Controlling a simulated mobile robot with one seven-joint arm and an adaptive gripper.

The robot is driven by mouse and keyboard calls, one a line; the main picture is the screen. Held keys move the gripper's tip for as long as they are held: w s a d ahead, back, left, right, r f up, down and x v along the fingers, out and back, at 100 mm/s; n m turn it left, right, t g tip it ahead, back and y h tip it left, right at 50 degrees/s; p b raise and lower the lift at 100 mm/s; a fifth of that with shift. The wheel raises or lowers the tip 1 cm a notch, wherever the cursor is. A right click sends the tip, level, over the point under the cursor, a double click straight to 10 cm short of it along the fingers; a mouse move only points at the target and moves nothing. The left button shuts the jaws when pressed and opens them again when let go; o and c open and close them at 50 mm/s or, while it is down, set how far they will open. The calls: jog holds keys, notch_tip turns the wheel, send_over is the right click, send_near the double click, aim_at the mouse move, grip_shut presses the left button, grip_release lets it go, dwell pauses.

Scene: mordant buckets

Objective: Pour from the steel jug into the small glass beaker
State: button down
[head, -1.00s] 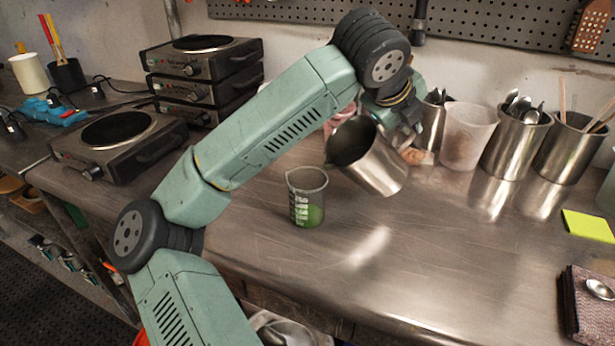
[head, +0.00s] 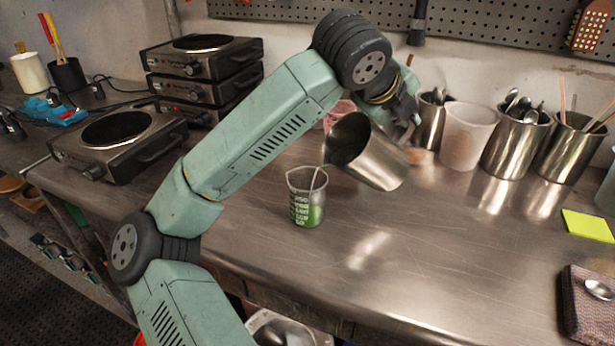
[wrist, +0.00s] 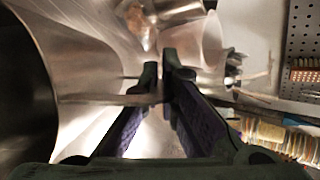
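The steel jug (head: 378,160) is tilted over, its dark mouth facing left and its lip just above and right of the small glass beaker (head: 306,205). A thin stream falls from the lip into the beaker. The beaker stands upright on the bench, has white graduation marks and holds green liquid in its lower part. My gripper (head: 408,122) is behind the jug on its right side, partly hidden by it. In the wrist view, the fingers (wrist: 163,88) close on the strip-like handle of the jug (wrist: 28,85), whose wall fills the left side.
A steel bench (head: 430,240) has free room in front of the beaker. Behind the jug stand a frosted plastic beaker (head: 466,138), steel pots with utensils (head: 515,148) and a pinkish container (head: 338,112). Hot plates (head: 118,140) stand at left.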

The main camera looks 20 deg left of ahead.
jog(key=shift+s+a+r+n+t+h, duration=0.2)
jog(key=shift+a+r+t+h, duration=0.1)
jog(key=shift+r, duration=0.3)
jog(key=shift+s+a+r+n+t+h, duration=0.1)
jog(key=shift+s+a+r+t+h, duration=0.15)
jog(key=shift+r, duration=0.3)
dwell(3.5)
jog(key=f, duration=0.1)
jog(key=w+d+f+g+y, duration=0.1)
jog(key=f, duration=0.1)
jog(key=d+f+m+g+y, duration=0.1)
jog(key=f, duration=0.1)
jog(key=shift+w+d+g+b, duration=0.1)
jog(key=shift+w+g+b, duration=0.2)
jog(key=shift+w, duration=0.1)
jog(key=w+d+f+g+y, duration=0.1)
jog(key=f+y, duration=0.1)
jog(key=w+d+f+m+g+y+p, duration=0.1)
jog(key=d+f+g, duration=0.1)
jog(key=f, duration=0.1)
jog(key=w+d+f+g+y, duration=0.1)
jog(key=w+f+y, duration=0.1)
jog(key=shift+d+f+m+g+y, duration=0.25)
jog(key=shift+d+f+m+y, duration=0.05)
jog(key=shift+d+f+y, duration=0.1)
notch_tip(320, 180, up, 6)
jog(key=p, duration=0.3)
jog(key=shift+f, duration=0.15)
jog(key=shift+s+f, duration=0.1)
jog(key=shift+s, duration=0.05)
